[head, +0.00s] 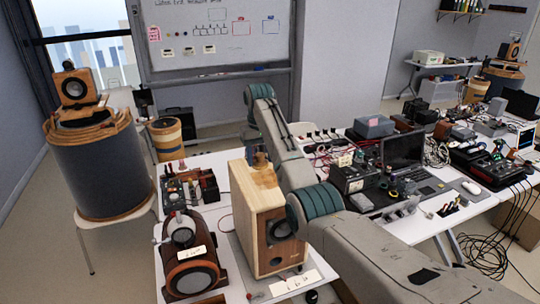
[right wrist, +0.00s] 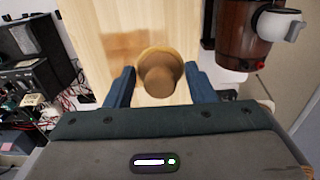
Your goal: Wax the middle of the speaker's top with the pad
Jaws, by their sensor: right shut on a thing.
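The speaker (head: 260,228) is a tall light-wood box standing on the white table, its front facing me. Its pale top (head: 241,184) carries a darker brownish patch (head: 267,179), which also shows in the right wrist view (right wrist: 122,42). The pad (right wrist: 160,76) is tan and brown with a round knob. My right gripper (right wrist: 160,88) is shut on its knob, one blue-grey finger on each side. In the head view the pad (head: 260,160) is at the far part of the top; whether it touches is unclear. My left gripper is out of view.
A dark brown speaker (head: 190,278) with a white and grey rounded object (head: 181,231) stands close on the left. Tools (head: 188,190) lie behind it. A black box (head: 352,177), a laptop (head: 404,152) and cables crowd the right side.

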